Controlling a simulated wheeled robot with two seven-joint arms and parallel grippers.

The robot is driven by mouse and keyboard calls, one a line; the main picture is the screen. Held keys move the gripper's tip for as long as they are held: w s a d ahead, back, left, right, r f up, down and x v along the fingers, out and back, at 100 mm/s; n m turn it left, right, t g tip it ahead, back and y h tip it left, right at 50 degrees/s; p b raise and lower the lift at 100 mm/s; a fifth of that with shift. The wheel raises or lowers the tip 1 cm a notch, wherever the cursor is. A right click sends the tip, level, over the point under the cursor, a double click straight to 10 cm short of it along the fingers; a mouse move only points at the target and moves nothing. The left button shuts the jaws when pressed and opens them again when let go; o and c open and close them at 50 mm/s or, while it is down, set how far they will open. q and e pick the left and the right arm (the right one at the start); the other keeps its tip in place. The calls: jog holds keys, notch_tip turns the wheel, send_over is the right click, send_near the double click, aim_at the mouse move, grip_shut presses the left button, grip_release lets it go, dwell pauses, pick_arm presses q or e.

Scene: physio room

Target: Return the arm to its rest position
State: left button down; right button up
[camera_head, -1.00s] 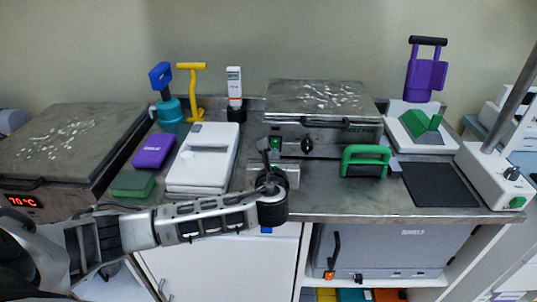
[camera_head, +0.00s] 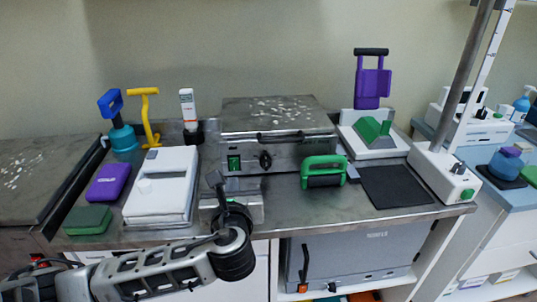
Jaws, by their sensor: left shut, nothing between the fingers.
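My left arm (camera_head: 150,271) comes in from the lower left and ends at a black round joint at the bench's front edge. My left gripper (camera_head: 214,181) points up from there, dark and narrow, in front of a small steel block (camera_head: 247,207). It looks shut, with nothing held in it. In the picture it lies between the white flat device (camera_head: 162,190) and the steel heater box (camera_head: 277,140). Whether it touches the block cannot be told. My right gripper is out of view.
The steel bench (camera_head: 290,213) carries a green-handled tool (camera_head: 323,171), a black mat (camera_head: 396,187), a purple block (camera_head: 108,183) and a green block (camera_head: 88,220). A white stand base (camera_head: 440,174) with a pole is at right. A grey box (camera_head: 350,259) sits below the bench.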

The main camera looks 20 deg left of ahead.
pick_arm(q)
jog(key=s+d+f+n+g+h, duration=0.2)
jog(key=s+f+n+g+h, duration=0.4)
jog(key=s+n, duration=0.7)
jog(key=s+d+f+n+g+h, duration=0.2)
jog(key=s+d+f+n+g, duration=0.15)
jog(key=s+f+n, duration=0.7)
jog(key=w+d+f+n+t+h, duration=0.2)
jog(key=w+d+f+n+t, duration=0.2)
jog(key=w+f+t, duration=0.1)
jog(key=shift+w+d+f+t, duration=0.15)
jog(key=shift+d+f+t, duration=0.05)
jog(key=shift+d+t, duration=0.2)
